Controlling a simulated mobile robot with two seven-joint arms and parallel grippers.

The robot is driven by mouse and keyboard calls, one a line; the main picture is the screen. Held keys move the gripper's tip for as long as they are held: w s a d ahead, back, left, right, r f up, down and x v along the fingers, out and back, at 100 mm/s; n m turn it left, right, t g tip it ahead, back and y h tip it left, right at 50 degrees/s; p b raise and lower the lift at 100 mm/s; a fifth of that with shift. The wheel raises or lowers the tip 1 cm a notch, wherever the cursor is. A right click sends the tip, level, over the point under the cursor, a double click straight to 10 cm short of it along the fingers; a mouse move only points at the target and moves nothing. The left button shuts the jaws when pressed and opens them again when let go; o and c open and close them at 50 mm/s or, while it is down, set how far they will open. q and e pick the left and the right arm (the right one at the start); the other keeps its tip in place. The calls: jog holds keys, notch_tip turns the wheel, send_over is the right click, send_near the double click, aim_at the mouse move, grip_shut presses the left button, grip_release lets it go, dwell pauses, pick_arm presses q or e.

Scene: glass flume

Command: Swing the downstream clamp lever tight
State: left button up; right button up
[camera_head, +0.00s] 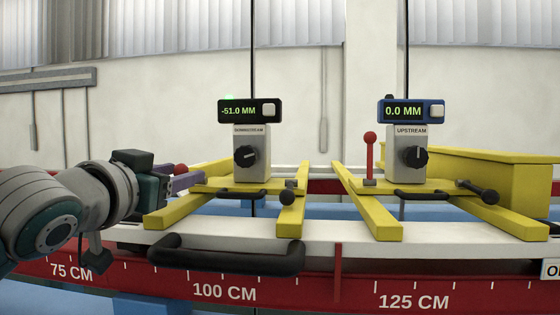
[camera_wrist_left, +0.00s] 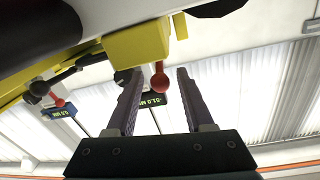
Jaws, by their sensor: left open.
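The downstream carriage (camera_head: 215,186) is yellow, with a display (camera_head: 238,111) reading -51.0 MM. Its clamp lever has a red ball knob (camera_head: 181,169), at the carriage's left end behind my fingers; most of the lever is hidden in the head view. My left gripper (camera_head: 190,181) is open at that end, its purple fingers pointing right. In the left wrist view the red knob (camera_wrist_left: 160,77) shows between the two spread fingers of the gripper (camera_wrist_left: 157,72). I cannot tell whether either finger touches it. My right gripper is not in view.
The upstream carriage (camera_head: 375,212) stands to the right, its red-knobbed lever (camera_head: 370,150) upright and its display (camera_head: 411,111) reading 0.0 MM. A black handle (camera_head: 228,258) juts from the front rail below the downstream carriage. A yellow block (camera_head: 500,170) stands behind the upstream carriage.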

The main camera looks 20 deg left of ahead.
pick_arm(q)
jog(key=shift+w+a+p, duration=0.2)
jog(key=shift+w+p, duration=0.15)
jog(key=shift+w, duration=0.95)
jog(key=shift+w+a+p, duration=0.2)
jog(key=shift+w+p, duration=0.1)
jog(key=shift+w, duration=0.95)
grip_shut()
